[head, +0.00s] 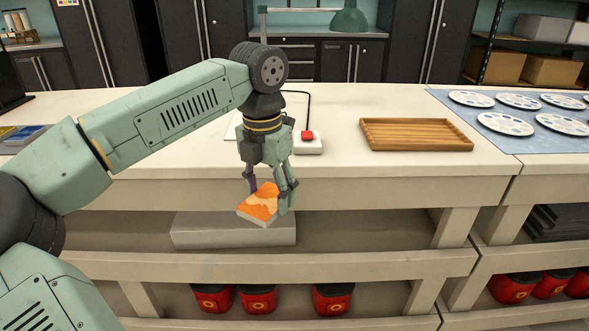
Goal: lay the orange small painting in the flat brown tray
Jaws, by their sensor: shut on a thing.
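The orange small painting (260,203) is a small flat piece with an orange and pale pattern on its face and a light edge. My gripper (268,186) is shut on it and holds it tilted, in front of the table's front edge and below the tabletop level in the picture. The fingers cover part of its right side. The flat brown tray (416,148) is a ribbed wooden tray with a low rim. It lies on the white tabletop to the right of my gripper and looks empty.
A white board with a red button (308,136) and a cable sits on the table behind my gripper. White palettes (505,123) lie on a blue mat at right. A grey box (235,229) is on the shelf below. Tabletop between button and tray is clear.

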